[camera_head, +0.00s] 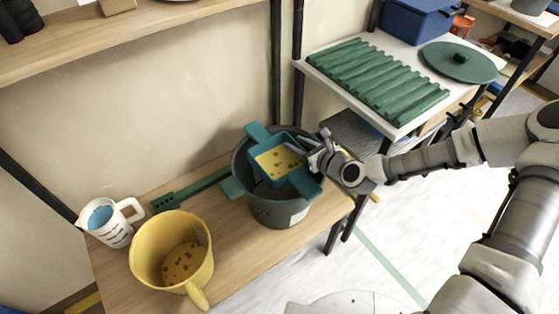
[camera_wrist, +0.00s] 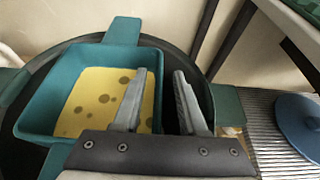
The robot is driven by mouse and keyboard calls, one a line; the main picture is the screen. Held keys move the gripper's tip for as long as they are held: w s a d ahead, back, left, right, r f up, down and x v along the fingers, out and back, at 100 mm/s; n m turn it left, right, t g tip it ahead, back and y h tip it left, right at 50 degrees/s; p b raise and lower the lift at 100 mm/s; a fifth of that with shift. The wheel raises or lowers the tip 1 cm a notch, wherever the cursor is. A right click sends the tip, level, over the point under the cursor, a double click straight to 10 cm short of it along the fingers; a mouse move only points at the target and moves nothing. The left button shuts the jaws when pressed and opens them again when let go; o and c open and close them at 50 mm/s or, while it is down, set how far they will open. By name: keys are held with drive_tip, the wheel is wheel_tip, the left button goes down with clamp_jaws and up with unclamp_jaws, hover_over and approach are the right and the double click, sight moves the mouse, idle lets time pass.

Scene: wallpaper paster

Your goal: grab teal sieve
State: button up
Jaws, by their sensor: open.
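The teal sieve (camera_head: 304,184) is a square box with flat tabs and a yellow, brown-spotted inside. It sits in the mouth of a dark grey-green bucket (camera_head: 277,213) on the wooden shelf. In the wrist view the sieve (camera_wrist: 42,95) fills the left half. My gripper (camera_head: 303,147) is open at the sieve's right side. In the wrist view my gripper (camera_wrist: 160,75) has one finger over the sieve's inside and the other outside its right wall, over the bucket. The wall lies between the fingers; contact cannot be told.
A yellow mug (camera_head: 150,250) and a white mug (camera_head: 117,234) stand left on the shelf (camera_head: 245,258). A green bar (camera_head: 190,192) lies behind. A white table with green slats (camera_head: 375,80) and a round green lid (camera_head: 459,65) stands at back right. A wall is behind.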

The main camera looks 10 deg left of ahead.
drive_tip(key=shift+w+a+f, duration=0.1)
drive_tip(key=shift+a, duration=0.05)
clamp_jaws()
idle(1.4)
